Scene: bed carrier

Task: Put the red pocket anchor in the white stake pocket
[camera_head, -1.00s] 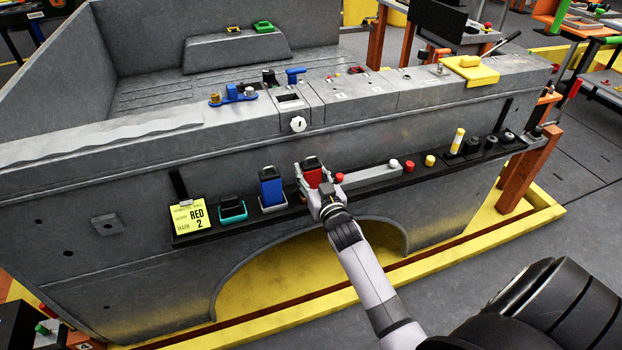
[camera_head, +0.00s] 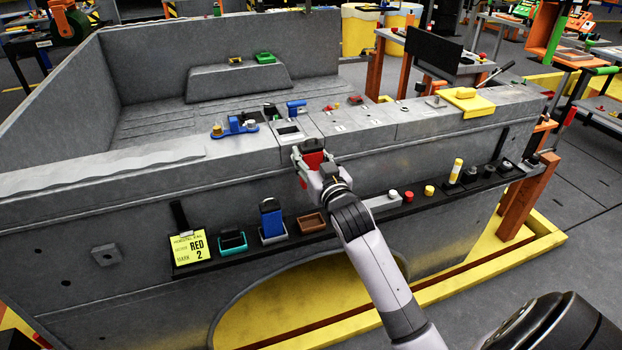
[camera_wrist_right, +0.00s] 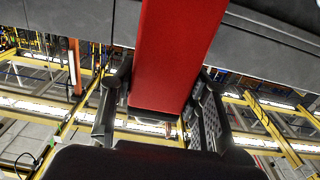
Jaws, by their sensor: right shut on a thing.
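The red pocket anchor (camera_head: 313,159) is held upright in my right gripper (camera_head: 311,166), just in front of the bed's side wall near the top rail. In the right wrist view, the red anchor (camera_wrist_right: 174,50) stands between the two dark fingers, which are shut on it. The white stake pocket (camera_head: 289,133), a white-rimmed dark opening on the rail top, is just behind and left of the anchor. The anchor is outside the pocket. My left gripper is not in view.
A blue anchor (camera_head: 271,216) stands on the black shelf (camera_head: 350,213) beside an empty brown holder (camera_head: 312,222). A blue fitting (camera_head: 235,125) sits on the rail left of the pocket.

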